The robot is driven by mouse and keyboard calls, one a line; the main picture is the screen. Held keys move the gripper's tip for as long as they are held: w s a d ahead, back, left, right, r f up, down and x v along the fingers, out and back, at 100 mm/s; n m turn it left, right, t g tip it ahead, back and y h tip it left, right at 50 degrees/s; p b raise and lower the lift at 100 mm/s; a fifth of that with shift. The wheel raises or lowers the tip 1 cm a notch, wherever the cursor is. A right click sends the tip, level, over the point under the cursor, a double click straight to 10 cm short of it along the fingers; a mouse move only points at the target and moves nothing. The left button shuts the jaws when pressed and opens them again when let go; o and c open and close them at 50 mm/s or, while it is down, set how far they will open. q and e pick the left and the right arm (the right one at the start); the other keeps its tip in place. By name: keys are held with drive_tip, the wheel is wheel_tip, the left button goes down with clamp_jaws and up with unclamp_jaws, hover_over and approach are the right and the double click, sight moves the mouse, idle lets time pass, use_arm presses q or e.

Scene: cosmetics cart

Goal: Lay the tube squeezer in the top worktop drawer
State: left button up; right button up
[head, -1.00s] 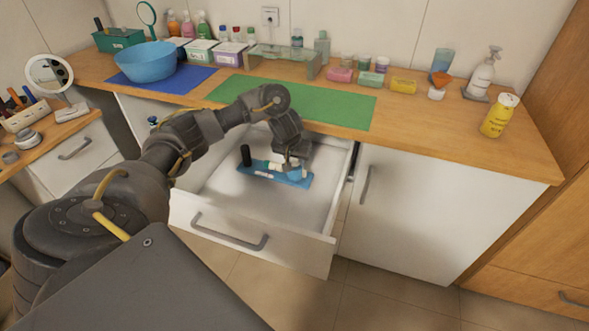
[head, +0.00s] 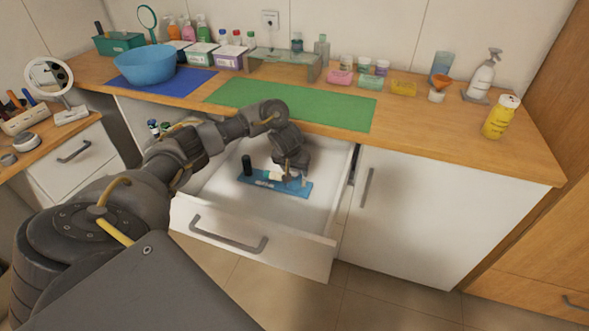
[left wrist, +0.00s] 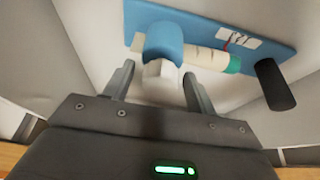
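The tube squeezer (head: 262,184) appears to be the long blue plate lying inside the open white top drawer (head: 222,207). A white tube with a teal cap lies along it, and a black cylinder (head: 247,165) stands at its left end. The left wrist view shows the plate (left wrist: 277,50), the black cylinder (left wrist: 274,85) and a blue rounded part with a white block (left wrist: 161,78). My left gripper (head: 292,181) is over the plate's right part. Its fingers (left wrist: 158,88) are apart, with the white block between or just beyond them; gaps show on both sides. My right gripper is not in view.
The worktop above holds a green mat (head: 300,104), a blue bowl (head: 146,65), several bottles and boxes, and a yellow bottle (head: 501,117). A closed white cupboard (head: 420,215) is right of the drawer. The drawer floor around the plate is mostly clear.

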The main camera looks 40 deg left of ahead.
use_arm(q)
drive_tip(key=shift+r, duration=0.4)
drive_tip(key=p+v, duration=0.3)
drive_tip(key=v, duration=0.2)
drive_tip(key=shift+w+a+r, duration=0.1)
drive_tip(key=shift+r, duration=0.2)
drive_tip(key=p+v, duration=0.4)
drive_tip(key=v, duration=0.2)
drive_tip(key=shift+s, duration=0.3)
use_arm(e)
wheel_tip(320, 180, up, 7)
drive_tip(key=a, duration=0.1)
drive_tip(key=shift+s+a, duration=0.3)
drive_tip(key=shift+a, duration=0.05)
use_arm(q)
drive_tip(key=shift+f, duration=0.1)
